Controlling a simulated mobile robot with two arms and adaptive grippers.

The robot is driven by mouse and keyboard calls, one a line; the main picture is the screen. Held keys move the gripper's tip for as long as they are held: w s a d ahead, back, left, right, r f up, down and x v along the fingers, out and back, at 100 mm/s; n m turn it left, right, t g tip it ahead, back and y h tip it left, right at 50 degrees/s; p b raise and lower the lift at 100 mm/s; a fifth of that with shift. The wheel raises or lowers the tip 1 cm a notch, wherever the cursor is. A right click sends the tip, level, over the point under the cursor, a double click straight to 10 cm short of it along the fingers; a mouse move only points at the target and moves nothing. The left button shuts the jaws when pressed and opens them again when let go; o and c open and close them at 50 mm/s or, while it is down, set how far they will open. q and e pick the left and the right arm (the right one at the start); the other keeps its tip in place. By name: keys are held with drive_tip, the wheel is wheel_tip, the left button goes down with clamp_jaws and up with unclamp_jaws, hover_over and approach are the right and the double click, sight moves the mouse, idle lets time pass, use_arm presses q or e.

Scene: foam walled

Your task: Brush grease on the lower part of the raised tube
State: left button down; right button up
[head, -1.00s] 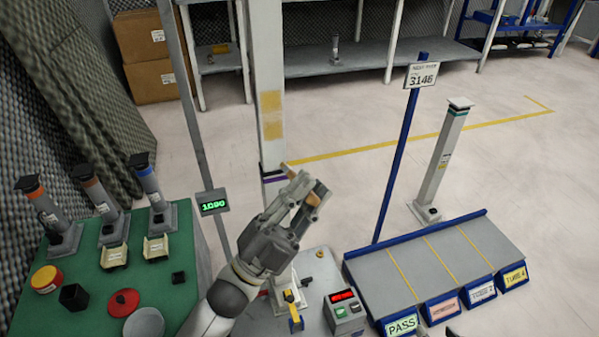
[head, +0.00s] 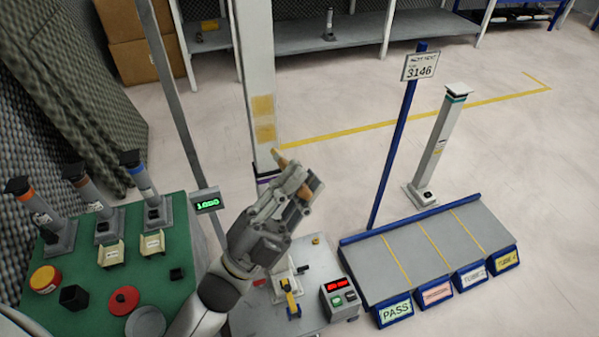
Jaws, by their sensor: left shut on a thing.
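The raised tube (head: 255,60) is a tall pale column in the middle of the head view. It has two yellowish patches (head: 263,118) on its face and a dark purple band lower down. My left gripper (head: 303,188) is in front of the tube's lower part. It is shut on a thin brown-orange thing, probably the brush (head: 281,156), whose upper end sticks out past the fingers close to the tube. I cannot tell whether it touches the tube. My gripper and arm hide part of the tube's foot. My right gripper is out of view.
A green table (head: 130,285) at left holds several short tubes on stands, a yellow-red tin (head: 45,279), a black cup (head: 74,297) and a red lid (head: 124,300). A grey rack (head: 420,255) with labelled slots and a control box (head: 339,300) stand at right. A blue signpost (head: 392,150) rises behind.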

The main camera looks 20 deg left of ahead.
sight(284, 160)
use_arm(q)
drive_tip(key=shift+w+a+b, duration=0.2)
drive_tip(key=shift+w+a, duration=0.45)
drive_tip(key=shift+w, duration=0.3)
drive_tip(key=shift+w+a+b, duration=0.2)
drive_tip(key=shift+w+a, duration=0.45)
drive_tip(key=shift+w, duration=0.25)
drive_tip(key=shift+w+a, duration=0.35)
drive_tip(key=shift+w, duration=0.15)
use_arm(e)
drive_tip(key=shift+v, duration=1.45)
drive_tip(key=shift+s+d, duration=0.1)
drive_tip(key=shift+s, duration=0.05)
use_arm(q)
drive_tip(key=shift+w+a, duration=0.4)
drive_tip(key=shift+w, duration=0.25)
drive_tip(key=shift+r, duration=0.2)
